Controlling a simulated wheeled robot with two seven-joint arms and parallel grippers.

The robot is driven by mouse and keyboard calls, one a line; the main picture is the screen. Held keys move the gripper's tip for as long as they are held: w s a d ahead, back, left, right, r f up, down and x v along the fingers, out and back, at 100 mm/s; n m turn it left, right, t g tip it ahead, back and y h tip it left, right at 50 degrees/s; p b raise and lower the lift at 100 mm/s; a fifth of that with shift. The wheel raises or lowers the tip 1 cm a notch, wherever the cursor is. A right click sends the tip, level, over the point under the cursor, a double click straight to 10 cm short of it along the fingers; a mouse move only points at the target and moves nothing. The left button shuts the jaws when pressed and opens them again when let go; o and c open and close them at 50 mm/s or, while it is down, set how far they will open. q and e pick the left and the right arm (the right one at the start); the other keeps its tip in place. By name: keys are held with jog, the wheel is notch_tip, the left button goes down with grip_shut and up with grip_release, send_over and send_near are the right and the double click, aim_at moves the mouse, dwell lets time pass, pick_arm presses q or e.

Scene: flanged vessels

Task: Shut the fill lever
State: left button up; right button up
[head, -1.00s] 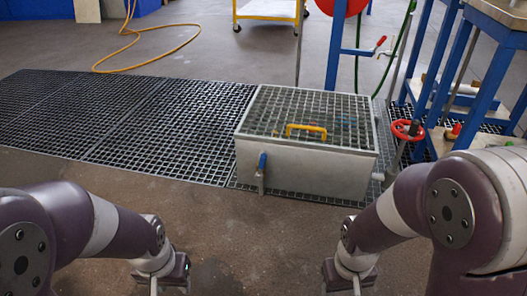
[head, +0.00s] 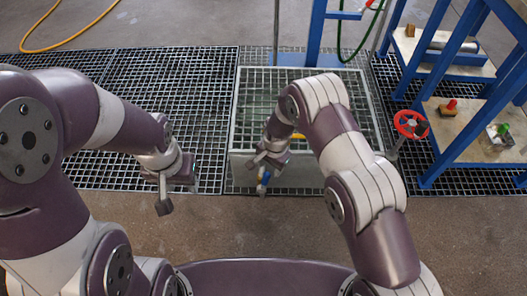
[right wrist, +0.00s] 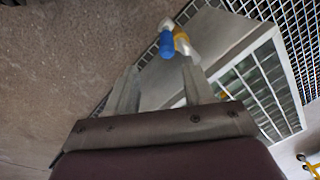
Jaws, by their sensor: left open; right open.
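A blue-handled lever (head: 262,187) is on the front wall of the grey, grate-topped tank (head: 233,140). In the right wrist view the blue handle (right wrist: 167,45) lies just beyond the fingertips, with a yellow and pale fitting (right wrist: 181,40) beside it. My right gripper (head: 268,164) is open and empty above this lever; its fingers (right wrist: 160,75) also show in the right wrist view. A red lever (head: 369,3) is at the top edge near the green hose. I cannot tell which one is the fill lever. My left gripper (head: 165,198) is open and empty, left of the tank.
A yellow handle (head: 298,136) is on the tank's grate, partly hidden by my right arm. A red handwheel (head: 411,124) stands right of the tank. A blue-framed bench (head: 455,150) is at the right.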

aim_at(266, 179)
jog(key=shift+w+a+r+m, duration=0.15)
jog(key=shift+w+a+m, duration=0.05)
jog(key=shift+w+m, duration=0.45)
jog(key=shift+s+m, duration=0.15)
jog(key=shift+m, duration=0.1)
jog(key=f+b, duration=0.2)
jog(key=f, duration=0.2)
jog(key=f+b, duration=0.2)
jog(key=f, duration=0.2)
jog(key=w+a+f+b, duration=0.1)
jog(key=f+b, duration=0.2)
jog(key=f, duration=0.1)
jog(key=shift+f, duration=0.15)
grip_shut()
